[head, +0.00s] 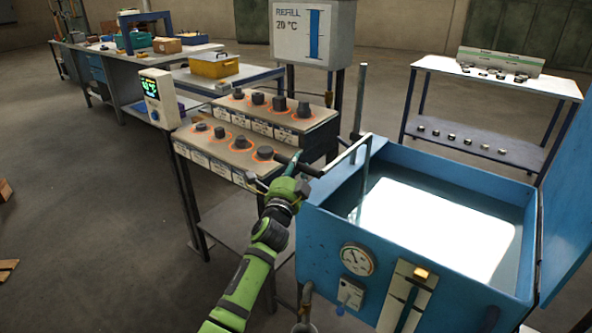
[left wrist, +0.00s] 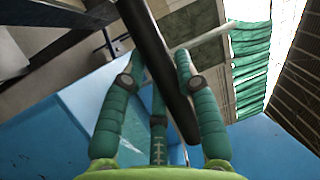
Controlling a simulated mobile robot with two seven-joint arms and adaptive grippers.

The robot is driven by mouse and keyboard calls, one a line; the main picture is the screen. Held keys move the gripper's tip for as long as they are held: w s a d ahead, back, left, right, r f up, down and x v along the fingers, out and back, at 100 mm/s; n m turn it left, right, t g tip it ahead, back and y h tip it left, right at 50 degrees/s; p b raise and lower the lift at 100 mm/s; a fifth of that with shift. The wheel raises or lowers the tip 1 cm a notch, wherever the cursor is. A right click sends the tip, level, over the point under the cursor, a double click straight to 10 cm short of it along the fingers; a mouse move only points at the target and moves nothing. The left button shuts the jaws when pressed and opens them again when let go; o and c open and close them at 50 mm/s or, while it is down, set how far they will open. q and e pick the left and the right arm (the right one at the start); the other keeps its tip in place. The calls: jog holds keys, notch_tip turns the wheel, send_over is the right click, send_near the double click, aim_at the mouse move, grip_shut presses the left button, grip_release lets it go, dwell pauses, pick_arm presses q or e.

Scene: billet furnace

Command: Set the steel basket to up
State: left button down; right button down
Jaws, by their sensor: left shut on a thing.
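A blue tank (head: 325,245) stands at the right with its lid open, and bright glare covers its liquid. A bent steel rod (head: 345,160) runs from a black handle (head: 312,171) over the tank's left rim and down inside. I cannot make out the basket under the glare. My left gripper (head: 296,167) is shut on the black handle, left of the tank. In the left wrist view the black handle (left wrist: 155,50) passes between the green fingers, with the steel rod (left wrist: 203,36) beyond it. My right gripper is not in view.
A bench with several black knobs (head: 240,145) and a small display box (head: 160,98) stands close left of the gripper. A gauge (head: 357,259) is on the tank's front. A refill box (head: 311,33) stands behind. A shelf table (head: 500,82) is at the back right. Floor at left is mostly clear.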

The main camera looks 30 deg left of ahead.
pick_arm(q)
notch_tip(320, 180, up, 15)
jog(key=p, duration=1.1)
jog(key=shift+a+r, duration=0.1)
jog(key=shift+r, duration=0.05)
jog(key=c, duration=1.1)
grip_release()
jog(key=shift+o, duration=1)
jog(key=shift+w, duration=0.15)
jog(key=shift+f, duration=0.2)
jog(key=shift+s+f, duration=0.1)
jog(key=shift+s, duration=0.1)
